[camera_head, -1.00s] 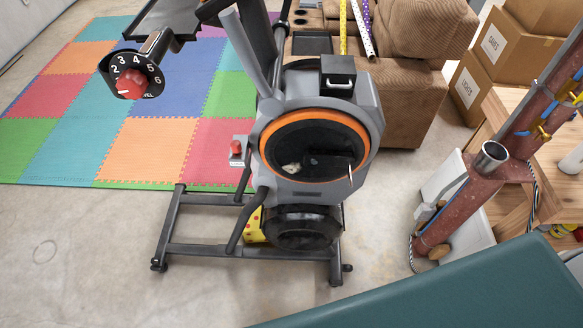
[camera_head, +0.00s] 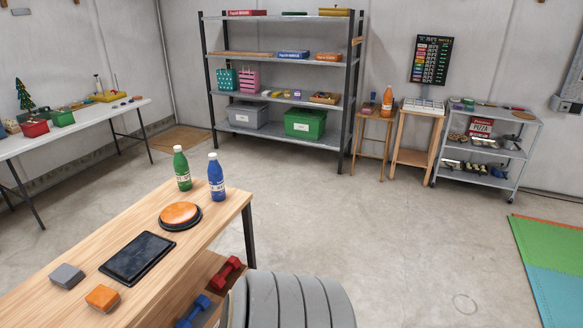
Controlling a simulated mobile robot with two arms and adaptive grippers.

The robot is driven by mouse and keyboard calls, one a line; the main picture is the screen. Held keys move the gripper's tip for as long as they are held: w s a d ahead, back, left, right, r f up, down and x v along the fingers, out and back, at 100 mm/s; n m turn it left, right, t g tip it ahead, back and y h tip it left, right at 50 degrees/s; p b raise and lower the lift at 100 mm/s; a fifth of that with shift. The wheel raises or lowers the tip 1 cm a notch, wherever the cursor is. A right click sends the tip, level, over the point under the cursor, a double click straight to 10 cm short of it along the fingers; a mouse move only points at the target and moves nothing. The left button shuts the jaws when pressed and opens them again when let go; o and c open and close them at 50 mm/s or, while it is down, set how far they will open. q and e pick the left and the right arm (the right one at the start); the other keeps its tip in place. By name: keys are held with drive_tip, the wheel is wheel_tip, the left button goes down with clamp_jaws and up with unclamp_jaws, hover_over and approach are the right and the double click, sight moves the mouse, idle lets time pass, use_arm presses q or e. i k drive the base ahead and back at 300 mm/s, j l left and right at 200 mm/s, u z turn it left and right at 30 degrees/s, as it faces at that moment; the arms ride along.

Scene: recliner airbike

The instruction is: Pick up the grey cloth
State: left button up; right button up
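I cannot make out a clear grey cloth. A small grey block-like item (camera_head: 67,276) lies on the near-left wooden table (camera_head: 225,205); I cannot tell whether it is folded cloth or solid. An orange item of similar shape (camera_head: 102,298) lies beside it. Neither of my grippers is in view.
On the wooden table are a dark tablet (camera_head: 137,257), an orange-topped disc (camera_head: 180,214), a green bottle (camera_head: 182,168) and a blue bottle (camera_head: 216,177). A large grey ribbed object (camera_head: 292,302) stands beside it. A shelf rack (camera_head: 280,60) stands behind. The middle floor is clear.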

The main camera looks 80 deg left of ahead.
sight(66, 275)
drive_tip(key=u, duration=4.3)
drive_tip(key=l+u, duration=0.25)
drive_tip(key=l, duration=0.4)
